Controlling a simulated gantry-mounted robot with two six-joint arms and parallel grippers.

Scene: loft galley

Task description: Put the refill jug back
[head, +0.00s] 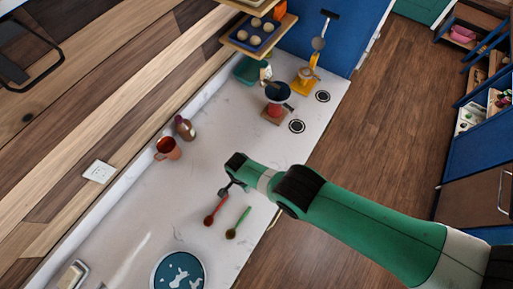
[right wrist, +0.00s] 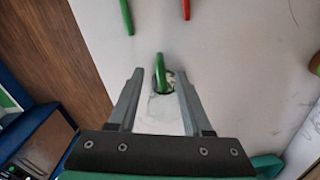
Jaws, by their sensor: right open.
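In the right wrist view a pale, see-through vessel with a green handle, which looks like the refill jug (right wrist: 162,108), stands on the white counter. It lies between the two fingers of my right gripper (right wrist: 160,78), which are apart on either side of it. I cannot tell whether either finger touches it. In the head view my right gripper (head: 227,189) is low over the counter, and the jug is not distinguishable there, hidden by my wrist. My left gripper is not in view.
A red spoon (head: 215,211) and a green spoon (head: 238,223) lie close by on the counter (head: 185,222). A copper mug (head: 167,149), a blue round plate (head: 179,272) and a yellow scale (head: 304,80) stand farther off. A shelf (head: 245,50) holds a muffin tray.

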